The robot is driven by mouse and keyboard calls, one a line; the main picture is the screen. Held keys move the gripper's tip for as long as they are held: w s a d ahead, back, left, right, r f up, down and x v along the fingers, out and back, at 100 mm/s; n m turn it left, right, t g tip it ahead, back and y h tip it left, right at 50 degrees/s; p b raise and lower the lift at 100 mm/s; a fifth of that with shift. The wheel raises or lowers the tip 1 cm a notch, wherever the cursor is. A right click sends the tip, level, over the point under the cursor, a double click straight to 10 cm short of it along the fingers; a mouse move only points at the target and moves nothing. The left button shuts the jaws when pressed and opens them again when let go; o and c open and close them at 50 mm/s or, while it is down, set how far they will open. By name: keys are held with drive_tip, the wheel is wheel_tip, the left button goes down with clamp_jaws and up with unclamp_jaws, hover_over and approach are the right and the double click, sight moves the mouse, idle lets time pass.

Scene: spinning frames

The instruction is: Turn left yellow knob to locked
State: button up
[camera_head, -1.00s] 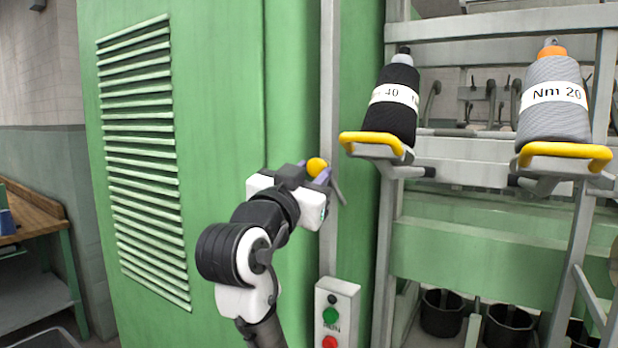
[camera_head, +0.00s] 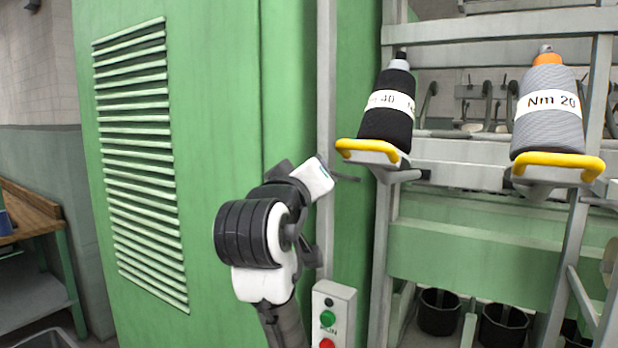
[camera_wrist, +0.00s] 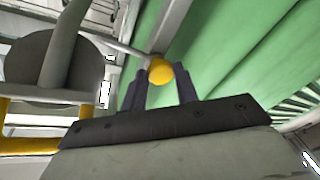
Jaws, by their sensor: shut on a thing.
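The yellow ball knob (camera_wrist: 160,71) shows in the wrist view at the end of a thin grey rod (camera_wrist: 120,46) that runs to the upper left. My gripper (camera_wrist: 159,76) has its two dark fingers on either side of the knob and is shut on it. In the head view my wrist hides the knob and the fingers. A short grey rod (camera_head: 346,178) sticks out to the right of my wrist there, in front of the green machine. Only one ball knob is in view.
A black yarn cone (camera_head: 388,112) and a grey yarn cone (camera_head: 548,125) stand on holders with yellow bars to the right, the black one close to my wrist. A button box (camera_head: 333,312) is below. The green cabinet (camera_head: 215,190) with its vent is at left.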

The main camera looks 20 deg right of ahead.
drive_tip(key=shift+r+n, duration=0.1)
drive_tip(key=shift+n, duration=0.5)
drive_tip(key=o, duration=0.7)
drive_tip(key=r+b+v, duration=0.1)
drive_tip(key=b+v, duration=0.1)
drive_tip(key=v, duration=1.2)
drive_tip(key=shift+f+b, duration=0.25)
drive_tip(key=shift+b, duration=0.05)
